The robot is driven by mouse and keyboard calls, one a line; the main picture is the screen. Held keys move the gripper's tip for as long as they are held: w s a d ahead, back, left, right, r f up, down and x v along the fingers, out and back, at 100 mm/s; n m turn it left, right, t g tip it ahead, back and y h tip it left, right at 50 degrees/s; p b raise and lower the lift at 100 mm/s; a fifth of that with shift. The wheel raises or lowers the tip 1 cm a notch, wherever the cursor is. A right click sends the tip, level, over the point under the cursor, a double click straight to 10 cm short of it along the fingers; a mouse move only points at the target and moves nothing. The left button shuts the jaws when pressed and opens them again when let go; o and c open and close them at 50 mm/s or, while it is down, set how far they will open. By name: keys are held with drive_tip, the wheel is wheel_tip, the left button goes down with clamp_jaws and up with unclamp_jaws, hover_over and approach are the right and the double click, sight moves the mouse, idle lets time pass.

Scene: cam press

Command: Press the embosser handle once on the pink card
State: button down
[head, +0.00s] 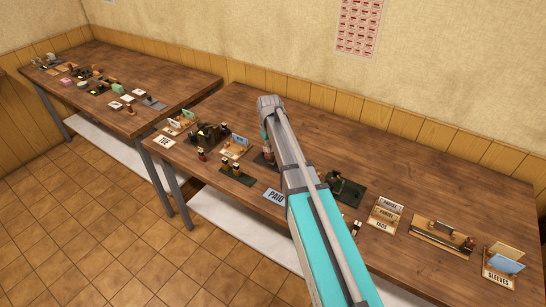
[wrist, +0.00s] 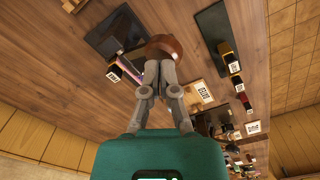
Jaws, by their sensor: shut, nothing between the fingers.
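The embosser (wrist: 118,32) shows in the wrist view as a dark body with a brown rounded handle end (wrist: 166,46). A thin pink edge (wrist: 128,72), likely the pink card, shows beside the dark body, left of my fingers. My gripper (wrist: 160,64) is shut and empty. Its fingertips overlap the brown handle end in the wrist view; I cannot tell whether they touch it. In the head view a dark part of the embosser (head: 263,158) shows at the left of my arm. My arm hides the rest, the card and my gripper there.
A dark mat with stamps (head: 237,172) and a wooden holder with cards (head: 235,147) stand left of my arm. A PAID sign (head: 273,197) lies near the front edge. A dark green device (head: 346,188) stands right of my arm. The table's back right is clear.

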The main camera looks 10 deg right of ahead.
sight(270, 154)
drive_tip(key=shift+f+b, duration=1.65)
drive_tip(key=shift+f, duration=0.05)
idle(0.5)
drive_tip(key=shift+r+p, duration=2.4)
drive_tip(key=shift+p, duration=0.05)
idle(0.5)
drive_tip(key=shift+r+p, duration=2.35)
drive_tip(key=shift+r, duration=0.05)
drive_tip(key=shift+s, duration=0.1)
drive_tip(key=s+m, duration=0.3)
drive_tip(key=s, duration=2.2)
drive_tip(key=shift+f+b, duration=0.35)
